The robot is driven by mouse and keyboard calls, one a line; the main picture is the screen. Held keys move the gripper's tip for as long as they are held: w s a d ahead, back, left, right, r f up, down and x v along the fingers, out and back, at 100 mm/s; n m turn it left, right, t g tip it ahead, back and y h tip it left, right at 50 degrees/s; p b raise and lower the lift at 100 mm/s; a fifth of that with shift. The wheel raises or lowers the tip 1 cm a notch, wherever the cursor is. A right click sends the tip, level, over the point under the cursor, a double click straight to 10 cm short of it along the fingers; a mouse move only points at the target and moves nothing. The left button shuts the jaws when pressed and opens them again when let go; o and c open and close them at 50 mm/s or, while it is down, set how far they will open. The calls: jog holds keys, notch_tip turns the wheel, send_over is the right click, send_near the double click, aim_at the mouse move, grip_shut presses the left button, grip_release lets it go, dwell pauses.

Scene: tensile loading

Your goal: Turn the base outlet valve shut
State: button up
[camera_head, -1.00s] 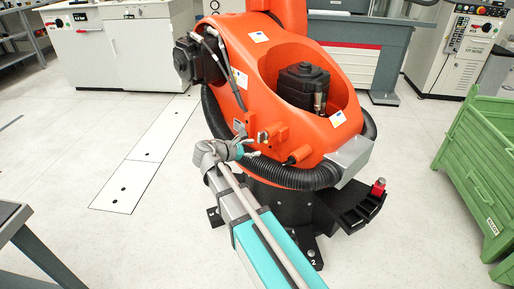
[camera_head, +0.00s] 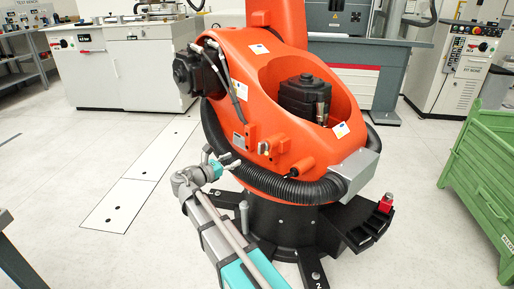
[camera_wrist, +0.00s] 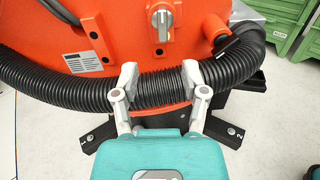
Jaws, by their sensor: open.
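The base outlet valve appears as a small grey knob (camera_head: 262,147) on the front of the orange robot base (camera_head: 232,118). In the wrist view the grey knob (camera_wrist: 162,18) sits at the top centre on an orange block, its grip bar roughly upright in the picture. My gripper (camera_head: 222,158) is left of and slightly below the knob in the head view. In the wrist view my gripper (camera_wrist: 160,80) is open, its two fingers apart with nothing held. The fingers appear over the black corrugated hose (camera_wrist: 40,73), below the knob; whether they touch the hose cannot be told.
An orange stub with a black handle (camera_wrist: 228,46) sits right of the knob. The black hose (camera_head: 290,188) wraps the base. Black feet (camera_head: 312,268) spread on the floor. A red-topped part (camera_head: 385,203) stands at right, near a green crate (camera_head: 478,165).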

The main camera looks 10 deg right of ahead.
aim_at(260, 145)
jog(key=x, duration=1.3)
jog(key=shift+w+d, duration=0.25)
jog(key=shift+d, duration=0.1)
